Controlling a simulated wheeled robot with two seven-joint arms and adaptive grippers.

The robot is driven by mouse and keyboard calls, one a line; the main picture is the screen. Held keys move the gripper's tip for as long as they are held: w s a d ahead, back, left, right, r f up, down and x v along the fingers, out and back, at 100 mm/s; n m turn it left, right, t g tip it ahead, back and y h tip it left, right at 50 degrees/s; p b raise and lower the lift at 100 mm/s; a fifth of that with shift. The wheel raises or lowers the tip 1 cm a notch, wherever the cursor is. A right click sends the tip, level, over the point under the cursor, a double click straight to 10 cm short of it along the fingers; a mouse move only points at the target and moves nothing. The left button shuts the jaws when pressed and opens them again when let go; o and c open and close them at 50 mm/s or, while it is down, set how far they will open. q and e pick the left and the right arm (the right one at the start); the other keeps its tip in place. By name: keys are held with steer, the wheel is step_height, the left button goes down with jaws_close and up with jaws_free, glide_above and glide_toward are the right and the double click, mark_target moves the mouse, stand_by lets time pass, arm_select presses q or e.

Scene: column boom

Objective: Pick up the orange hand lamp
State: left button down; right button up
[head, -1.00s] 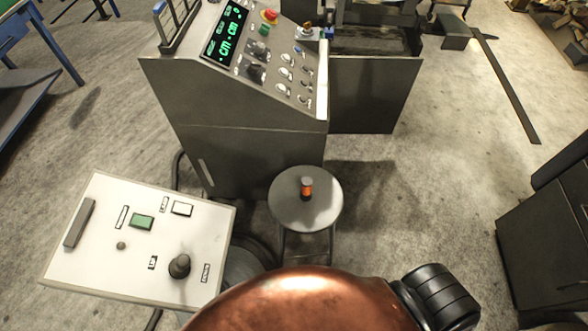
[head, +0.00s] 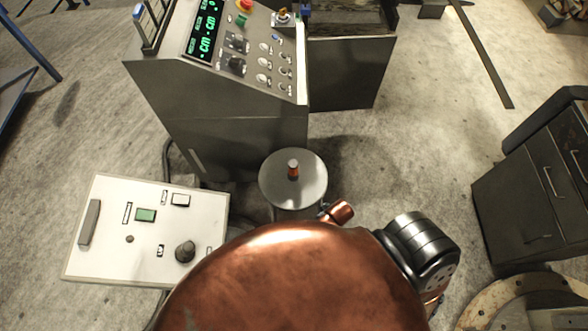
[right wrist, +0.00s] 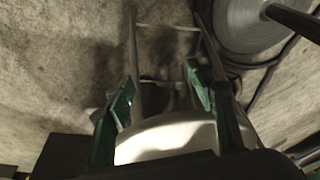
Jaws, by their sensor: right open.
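The orange hand lamp (head: 293,170) stands upright on a round grey stool (head: 275,186) in the head view. My right gripper (right wrist: 160,95) shows in the right wrist view with two green-padded fingers, open and apart. A pale curved surface (right wrist: 165,145), probably the stool seat, shows between and below the fingers. I cannot make out the lamp in that view. In the head view my copper-coloured body hides the right gripper, and only part of my arm shows just right of the stool. My left gripper is in neither view.
A white control panel (head: 108,225) stands left of the stool. Its round pedestal base (right wrist: 235,25) seems to show in the right wrist view. A machine console (head: 235,120) stands behind the stool. A dark drawer cabinet (head: 530,195) is at right. The floor between stool and cabinet is clear.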

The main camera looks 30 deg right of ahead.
mark_target(295, 163)
steer(key=w+a+r+m+g+y+p, duration=0.1)
steer(key=w+a+r+m+y, duration=0.1)
steer(key=w+a+r, duration=0.55)
steer(key=w+a+r+m+y+p, duration=0.15)
steer(key=w+a+r, duration=0.25)
steer(key=w+a, duration=0.55)
steer(key=w+d+r+m+h, duration=0.1)
steer(key=d+m, duration=0.2)
steer(key=d, duration=0.2)
steer(key=w+d+r+m+g+h+p, duration=0.1)
steer(key=w+d+m, duration=0.1)
steer(key=d, duration=0.4)
steer(key=w+d+r+m+g+h, duration=0.1)
steer(key=w+d+m, duration=0.1)
steer(key=d+m, duration=0.3)
steer(key=shift+w+d+h, duration=0.25)
steer(key=shift+d, duration=0.55)
steer(key=shift+d+f+m, duration=0.1)
steer(key=shift+f+m, duration=0.15)
steer(key=shift+f, duration=0.15)
steer(key=f, duration=0.6)
steer(key=shift+w+f+b, duration=0.3)
steer(key=shift+f, duration=0.1)
jaws_close()
